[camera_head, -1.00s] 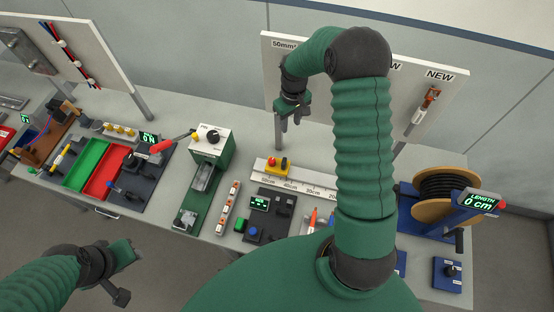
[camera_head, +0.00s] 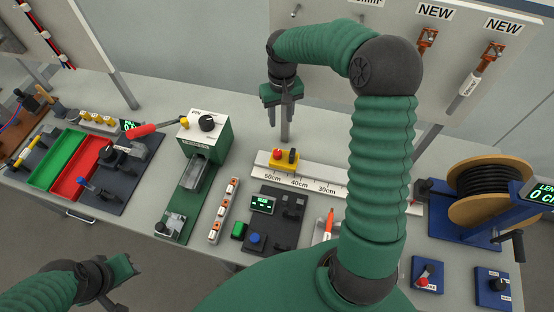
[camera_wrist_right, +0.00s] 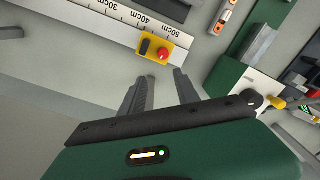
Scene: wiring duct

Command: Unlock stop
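The stop is a yellow block (camera_head: 285,158) with a red knob and a dark lever, sitting on the white ruler rail (camera_head: 318,184) near its 50cm mark. The stop also shows in the right wrist view (camera_wrist_right: 163,47), just beyond my fingertips. My right gripper (camera_head: 285,122) hangs above and behind the stop in the head view, fingers pointing down, apart from it. In the right wrist view its two fingers (camera_wrist_right: 162,82) are spread with nothing between them. My left gripper (camera_head: 130,285) is at the lower left, away from the bench; its finger gap is unclear.
A green machine (camera_head: 205,150) stands left of the rail. A dark panel with a display (camera_head: 273,222) lies in front of it. A cable spool (camera_head: 490,190) is at the right. A white board (camera_head: 400,60) rises behind. Bare bench lies around the rail's left end.

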